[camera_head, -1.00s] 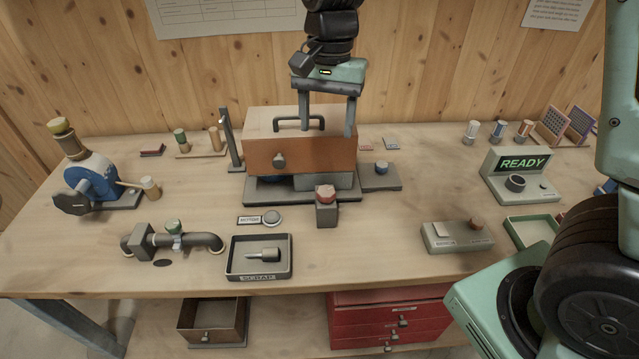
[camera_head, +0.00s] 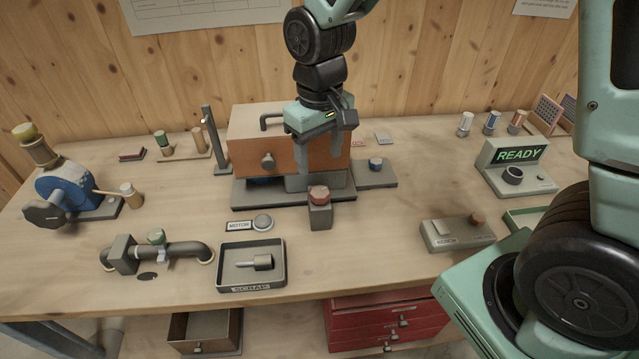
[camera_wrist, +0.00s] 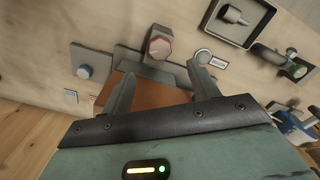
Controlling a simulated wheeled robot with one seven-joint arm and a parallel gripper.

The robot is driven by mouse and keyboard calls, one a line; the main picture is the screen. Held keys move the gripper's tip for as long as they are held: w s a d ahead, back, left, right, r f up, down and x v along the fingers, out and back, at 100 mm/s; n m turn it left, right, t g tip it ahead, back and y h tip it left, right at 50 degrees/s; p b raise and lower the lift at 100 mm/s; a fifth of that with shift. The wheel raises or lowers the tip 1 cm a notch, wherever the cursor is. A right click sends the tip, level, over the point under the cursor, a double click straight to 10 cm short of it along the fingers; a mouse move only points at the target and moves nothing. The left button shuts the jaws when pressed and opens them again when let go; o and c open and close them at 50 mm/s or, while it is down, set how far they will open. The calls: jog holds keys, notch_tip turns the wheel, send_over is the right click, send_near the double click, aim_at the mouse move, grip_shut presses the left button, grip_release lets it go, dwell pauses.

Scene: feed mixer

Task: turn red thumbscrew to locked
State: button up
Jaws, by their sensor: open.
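The red thumbscrew (camera_head: 318,194) sits on top of a grey block in front of the brown mixer box (camera_head: 262,160). In the wrist view the red thumbscrew (camera_wrist: 159,46) shows as a ridged knob with a pale mark on its top, beyond the fingertips. My gripper (camera_head: 318,165) is open and empty, above and behind the thumbscrew, over the front of the brown box. In the wrist view its two fingers (camera_wrist: 158,78) are spread wide and apart from the thumbscrew.
A blue knob (camera_head: 376,163) on a plate stands right of the box. A round button (camera_head: 263,222) labelled motor and a scrap tray (camera_head: 278,271) lie to the front left. A grey post (camera_head: 214,140) stands left of the box.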

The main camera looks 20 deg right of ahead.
aim_at(320, 191)
notch_tip(320, 191, down, 9)
jog(key=shift+r+p, duration=0.1)
jog(key=shift+p, duration=0.25)
jog(key=c, duration=1)
